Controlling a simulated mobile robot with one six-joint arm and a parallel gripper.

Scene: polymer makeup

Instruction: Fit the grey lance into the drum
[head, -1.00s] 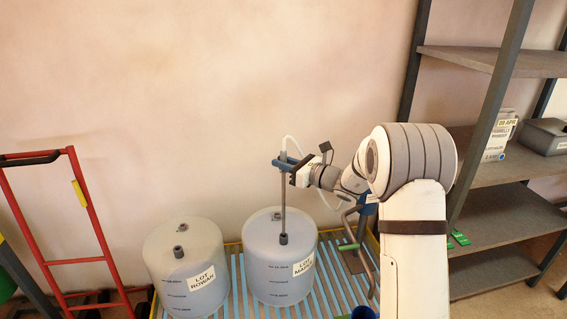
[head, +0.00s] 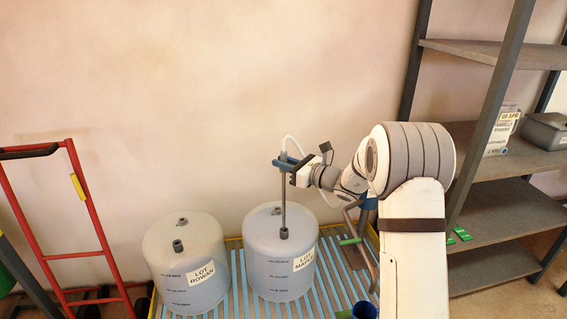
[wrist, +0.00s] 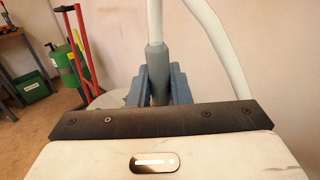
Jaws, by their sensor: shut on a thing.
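The grey lance (head: 284,205) stands upright, with a pale hose coming off its top. My gripper (head: 285,163) is shut on its upper part. In the wrist view the blue jaws (wrist: 158,88) close around the grey lance (wrist: 156,60). The translucent drum labelled LOT MAPLE (head: 268,265) stands below. The lance's shaft runs down to the dark neck (head: 284,233) on top of this drum and appears to enter it. Its lower end is hidden.
A similar drum, LOT ROWAN (head: 182,280), stands to the left. Both are on a blue slatted platform (head: 239,285). A red hand truck (head: 85,200) is at left, shelving (head: 500,140) at right. A blue container (head: 365,311) is at the front.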

